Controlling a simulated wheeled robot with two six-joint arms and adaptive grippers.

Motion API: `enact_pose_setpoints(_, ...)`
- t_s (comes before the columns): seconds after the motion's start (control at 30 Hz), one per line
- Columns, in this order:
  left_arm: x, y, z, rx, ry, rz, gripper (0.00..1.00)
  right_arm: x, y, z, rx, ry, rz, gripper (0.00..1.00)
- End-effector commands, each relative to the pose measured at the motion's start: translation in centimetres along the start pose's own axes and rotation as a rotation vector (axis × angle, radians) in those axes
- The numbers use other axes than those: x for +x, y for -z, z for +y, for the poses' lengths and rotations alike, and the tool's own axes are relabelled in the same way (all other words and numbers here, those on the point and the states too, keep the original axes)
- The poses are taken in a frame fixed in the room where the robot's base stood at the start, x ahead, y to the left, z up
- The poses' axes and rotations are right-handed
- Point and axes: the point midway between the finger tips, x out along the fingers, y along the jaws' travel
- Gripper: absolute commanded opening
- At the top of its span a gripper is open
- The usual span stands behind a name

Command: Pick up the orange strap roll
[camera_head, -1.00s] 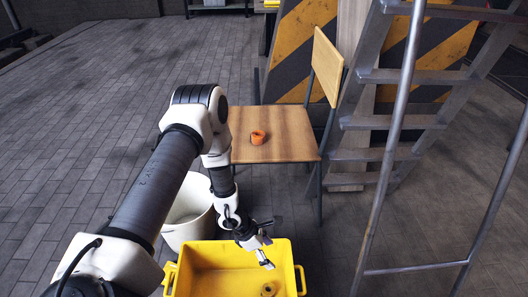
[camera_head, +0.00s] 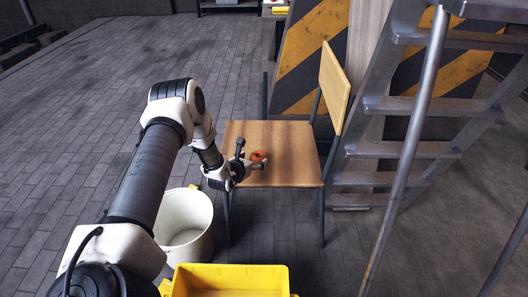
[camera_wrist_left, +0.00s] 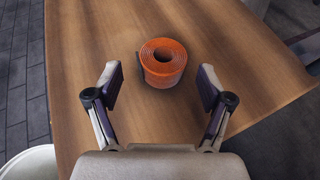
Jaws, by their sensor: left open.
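The orange strap roll (camera_head: 258,156) stands on the wooden seat of the chair (camera_head: 285,165). In the left wrist view the roll (camera_wrist_left: 163,62) shows its coiled top and round central hole, with a dark strap end at its left side. My left gripper (camera_head: 252,162) is at the chair seat, close to the roll. In the left wrist view its fingers (camera_wrist_left: 157,88) are spread wide and empty, with the roll ahead of and between their line, apart from both fingers. My right gripper is in neither view.
A yellow crate (camera_head: 230,270) and a white bucket (camera_head: 185,225) stand on the floor in front of the chair. The chair's backrest (camera_head: 334,85) and a metal ladder (camera_head: 405,150) rise at the right. Open paved floor lies to the left.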

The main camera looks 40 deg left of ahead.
Motion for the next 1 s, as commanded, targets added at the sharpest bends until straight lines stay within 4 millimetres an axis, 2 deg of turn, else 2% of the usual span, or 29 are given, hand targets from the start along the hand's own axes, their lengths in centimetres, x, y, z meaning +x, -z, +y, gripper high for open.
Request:
enact_pose_setpoints(0.4,6.6,0.6,-0.4,0.004,0.001,-0.001,0.80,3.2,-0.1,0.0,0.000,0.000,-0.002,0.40)
enact_pose_setpoints(0.5,7.4,0.3,-0.4,0.001,0.000,-0.001,0.80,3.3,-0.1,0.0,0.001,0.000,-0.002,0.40)
enact_pose_setpoints(0.67,7.4,0.2,-0.4,0.000,0.001,0.001,0.80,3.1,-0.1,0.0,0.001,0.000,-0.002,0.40)
enact_pose_setpoints(0.7,7.4,0.2,-0.4,0.000,0.001,0.001,0.77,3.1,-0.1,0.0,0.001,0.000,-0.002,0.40)
enact_pose_setpoints(0.87,7.4,0.2,-0.4,0.001,0.001,0.001,0.20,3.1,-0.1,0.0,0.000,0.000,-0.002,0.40)
enact_pose_setpoints(0.9,7.4,0.2,-0.4,0.001,0.001,0.001,0.15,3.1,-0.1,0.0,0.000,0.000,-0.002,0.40)
enact_pose_setpoints(1.0,7.4,0.2,-0.4,0.001,0.001,0.001,0.15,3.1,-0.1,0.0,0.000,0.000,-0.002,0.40)
